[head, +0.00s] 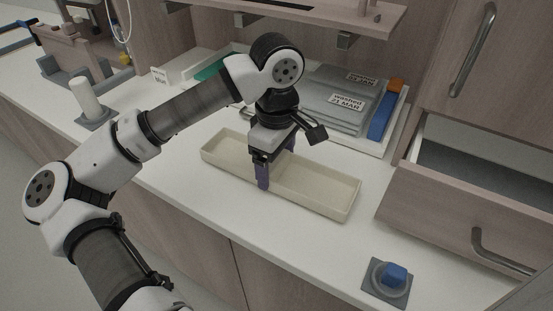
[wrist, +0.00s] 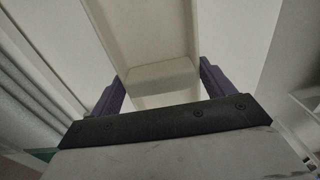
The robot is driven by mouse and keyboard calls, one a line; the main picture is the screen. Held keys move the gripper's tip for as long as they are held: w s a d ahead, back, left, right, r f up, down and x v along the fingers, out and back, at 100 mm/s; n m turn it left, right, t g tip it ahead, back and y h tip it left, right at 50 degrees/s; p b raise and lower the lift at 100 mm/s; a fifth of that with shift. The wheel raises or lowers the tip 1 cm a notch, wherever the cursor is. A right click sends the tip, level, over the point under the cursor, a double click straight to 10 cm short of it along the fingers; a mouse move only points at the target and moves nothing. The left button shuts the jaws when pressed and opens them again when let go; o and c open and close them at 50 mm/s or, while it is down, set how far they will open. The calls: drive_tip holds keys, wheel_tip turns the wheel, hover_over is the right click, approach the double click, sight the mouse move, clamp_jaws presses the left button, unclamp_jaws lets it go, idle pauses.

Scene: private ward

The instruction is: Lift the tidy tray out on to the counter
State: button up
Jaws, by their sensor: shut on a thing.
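The tidy tray (head: 322,191) is a long, shallow cream tray with a cross divider. It is level over the white counter in the middle of the head view; whether it touches the counter is hard to tell. My gripper (head: 275,165) points down over the tray near its middle, with its purple fingers shut across the tray's width, one on each long side. In the wrist view the tray (wrist: 150,35) runs away between the two fingers (wrist: 162,88). The tray looks empty; part of its inside is hidden by my gripper.
An open drawer (head: 470,205) stands out at the right. A blue object on a round grey holder (head: 395,276) sits at the front right. Behind are a white tray with grey packets (head: 340,98) and a blue-orange item (head: 382,112). A white cylinder (head: 87,98) stands left. A shelf overhangs the back.

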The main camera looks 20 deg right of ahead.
drive_tip(key=shift+f+b, duration=0.4)
drive_tip(key=shift+b, duration=0.15)
idle(0.4)
drive_tip(key=o, duration=1.4)
drive_tip(key=shift+r, duration=0.15)
wheel_tip(320, 180, up, 14)
drive_tip(key=shift+b, duration=0.3)
drive_tip(key=shift+f, duration=0.2)
